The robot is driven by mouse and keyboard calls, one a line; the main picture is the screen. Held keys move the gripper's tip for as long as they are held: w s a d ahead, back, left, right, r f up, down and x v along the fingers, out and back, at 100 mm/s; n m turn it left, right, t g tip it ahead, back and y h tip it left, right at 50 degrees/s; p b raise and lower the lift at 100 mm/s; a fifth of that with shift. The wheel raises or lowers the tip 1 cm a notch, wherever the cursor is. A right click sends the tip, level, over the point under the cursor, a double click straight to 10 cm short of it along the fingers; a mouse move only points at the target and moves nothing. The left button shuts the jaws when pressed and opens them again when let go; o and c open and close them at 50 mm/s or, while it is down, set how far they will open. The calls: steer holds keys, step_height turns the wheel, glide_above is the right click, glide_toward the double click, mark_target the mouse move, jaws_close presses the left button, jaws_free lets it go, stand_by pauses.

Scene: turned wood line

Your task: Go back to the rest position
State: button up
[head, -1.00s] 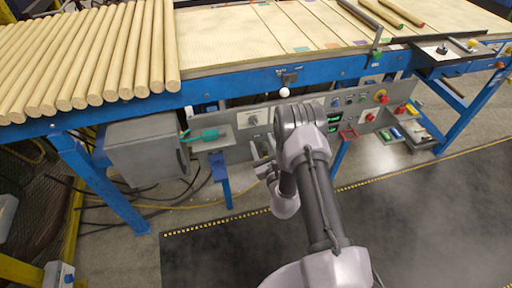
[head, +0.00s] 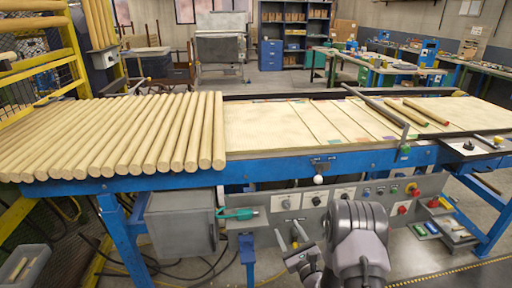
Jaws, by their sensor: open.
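My gripper (head: 290,238) shows in the lower middle of the head view, in front of the control panel below the blue-framed line. Its two fingers point up and stand apart, with nothing between them. My grey arm bends down beside it on the right. The gripper is below the level of the line's top; whether it touches the panel cannot be told.
Several turned wood rods (head: 150,130) lie side by side on the left of the line (head: 275,170). Three thin sticks lie at its right, near an upright metal bar (head: 404,135). The control panel (head: 340,196) has knobs and buttons. A grey box (head: 180,222) hangs at left.

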steer(key=a+r+n+g+y, duration=0.1)
steer(key=a+r+n+y, duration=0.4)
steer(key=r, duration=0.3)
steer(key=s+a+r+n+g+y, duration=0.6)
steer(key=s+a+r+n+g, duration=0.55)
steer(key=s+a+r, duration=0.45)
steer(key=s+d+n+g+h, duration=0.2)
steer(key=s+n+g+h, duration=0.3)
steer(key=s, duration=1)
steer(key=s+d+n+t+h, duration=0.4)
steer(key=d+h, duration=0.4)
steer(key=d, duration=0.4)
steer(key=shift+s+d+r+t, duration=0.25)
steer(key=shift+s+r+t, duration=0.2)
steer(key=shift+s+t, duration=0.25)
steer(key=shift+s, duration=0.1)
